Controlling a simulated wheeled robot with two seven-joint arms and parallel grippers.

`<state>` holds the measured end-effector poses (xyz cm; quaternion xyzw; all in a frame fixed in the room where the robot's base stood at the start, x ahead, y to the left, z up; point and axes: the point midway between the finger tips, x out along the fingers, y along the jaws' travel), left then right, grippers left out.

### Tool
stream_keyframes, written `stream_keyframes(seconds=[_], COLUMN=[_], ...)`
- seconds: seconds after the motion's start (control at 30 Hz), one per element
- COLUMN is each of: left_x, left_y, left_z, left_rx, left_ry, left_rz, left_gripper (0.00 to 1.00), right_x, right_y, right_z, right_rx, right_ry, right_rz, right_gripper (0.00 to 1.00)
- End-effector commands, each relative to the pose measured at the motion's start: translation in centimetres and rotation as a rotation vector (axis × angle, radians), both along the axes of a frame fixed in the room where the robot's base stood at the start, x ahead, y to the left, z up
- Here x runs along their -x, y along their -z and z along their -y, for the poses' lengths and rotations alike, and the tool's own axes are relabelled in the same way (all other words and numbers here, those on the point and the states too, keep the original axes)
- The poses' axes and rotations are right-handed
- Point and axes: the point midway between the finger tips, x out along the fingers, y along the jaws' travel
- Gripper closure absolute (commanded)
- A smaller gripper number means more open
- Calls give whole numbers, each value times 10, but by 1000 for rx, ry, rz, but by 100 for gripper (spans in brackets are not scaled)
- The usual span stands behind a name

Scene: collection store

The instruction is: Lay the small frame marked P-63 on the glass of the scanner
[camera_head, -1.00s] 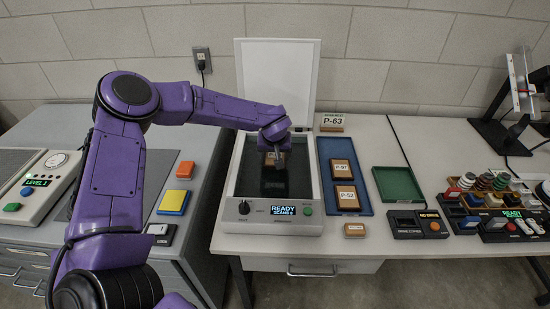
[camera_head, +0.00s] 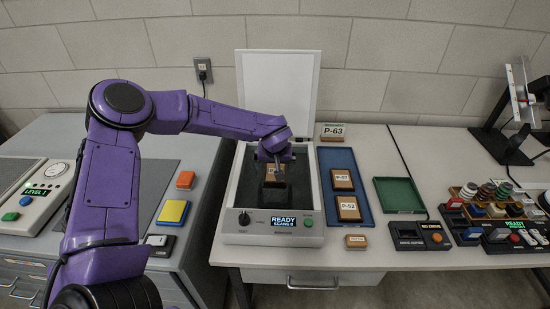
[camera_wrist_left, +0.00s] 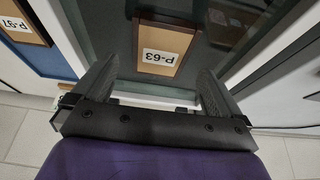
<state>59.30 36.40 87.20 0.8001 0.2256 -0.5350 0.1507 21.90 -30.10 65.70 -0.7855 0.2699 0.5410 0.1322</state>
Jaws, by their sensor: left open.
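The small frame P-63 (camera_head: 275,172) lies on the dark glass (camera_head: 272,196) of the scanner (camera_head: 230,222), label side up. It also shows in the left wrist view (camera_wrist_left: 165,42), with its label upside down there. My left gripper (camera_head: 274,163) is open over the glass at the frame. In the left wrist view its two fingers (camera_wrist_left: 158,82) stand apart on either side of the frame's near edge, without visible grip. The scanner's white lid (camera_head: 278,92) stands open at the back. The scanner display reads READY. My right gripper is not in view.
A blue tray (camera_head: 343,158) right of the scanner holds frames P-97 (camera_head: 342,179) and P-52 (camera_head: 348,208). A P-63 sign (camera_head: 333,132) stands behind it. A green tray (camera_head: 398,194) and a small console (camera_head: 420,236) are farther right.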

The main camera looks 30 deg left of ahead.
Motion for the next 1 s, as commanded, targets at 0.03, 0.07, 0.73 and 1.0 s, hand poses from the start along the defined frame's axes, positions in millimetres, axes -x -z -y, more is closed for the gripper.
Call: stream_keyframes(seconds=[0.03,0.07,0.73,1.0], left_x=[3,6,28,28], left_y=[-15,-23,-78,-78], left_z=[3,4,17,17], left_rx=[3,2,0,0], left_ry=[0,0,-1,-1], left_rz=[6,6,0,0], left_gripper=[0,0,0,0], right_x=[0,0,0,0], right_y=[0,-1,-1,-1], right_z=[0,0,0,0], right_rx=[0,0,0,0], right_ry=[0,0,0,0], right_rz=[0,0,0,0], right_gripper=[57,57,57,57])
